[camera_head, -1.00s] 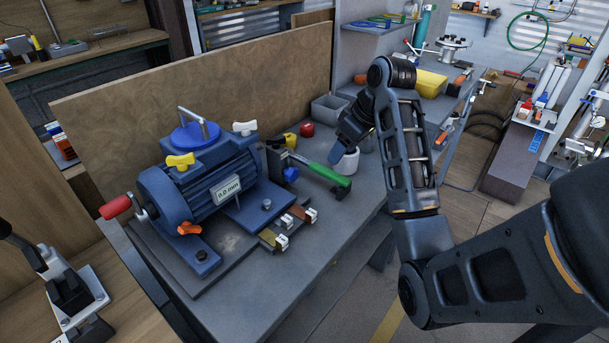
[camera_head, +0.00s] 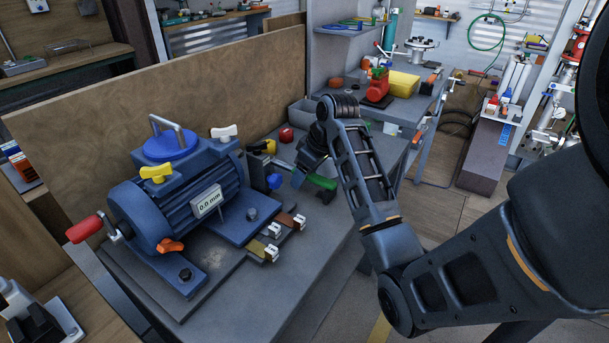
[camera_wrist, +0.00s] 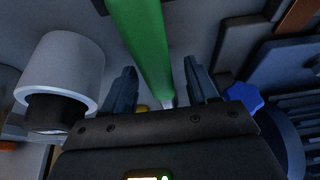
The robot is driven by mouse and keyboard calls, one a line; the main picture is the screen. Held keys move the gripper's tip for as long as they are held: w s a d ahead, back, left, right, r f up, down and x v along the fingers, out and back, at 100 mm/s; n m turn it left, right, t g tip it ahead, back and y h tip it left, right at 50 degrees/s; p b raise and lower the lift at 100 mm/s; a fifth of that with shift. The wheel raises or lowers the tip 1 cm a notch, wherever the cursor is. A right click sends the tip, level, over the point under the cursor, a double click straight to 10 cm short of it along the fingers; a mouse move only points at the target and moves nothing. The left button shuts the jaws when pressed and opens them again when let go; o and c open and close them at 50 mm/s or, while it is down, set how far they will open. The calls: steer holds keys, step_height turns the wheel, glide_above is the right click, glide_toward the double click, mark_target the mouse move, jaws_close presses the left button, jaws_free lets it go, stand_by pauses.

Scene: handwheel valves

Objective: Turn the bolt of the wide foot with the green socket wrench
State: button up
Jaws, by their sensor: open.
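The green socket wrench (camera_head: 322,182) lies beside the blue motor, its far part hidden behind my gripper in the head view. My gripper (camera_head: 303,172) is over it. In the wrist view the green handle (camera_wrist: 145,40) runs between the open fingers (camera_wrist: 160,68), and I cannot tell whether they touch it. The blue motor (camera_head: 165,205) has a broad foot plate (camera_head: 235,227) with an upright bolt (camera_head: 252,214) on its right. A narrower foot (camera_head: 170,268) with a dark bolt (camera_head: 185,274) is at front left. The motor's display (camera_head: 207,201) seems to read 0.0 mm.
Two clamp-like tabs, one brass (camera_head: 262,249) and one brown (camera_head: 292,221), sit by the broad foot. A red knob (camera_head: 286,134) and a grey bin (camera_head: 303,112) stand behind. A white cylinder (camera_wrist: 62,68) is beside my gripper in the wrist view. The bench front is clear.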

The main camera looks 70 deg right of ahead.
steer(key=shift+f, duration=0.1)
jaws_close()
stand_by(0.5)
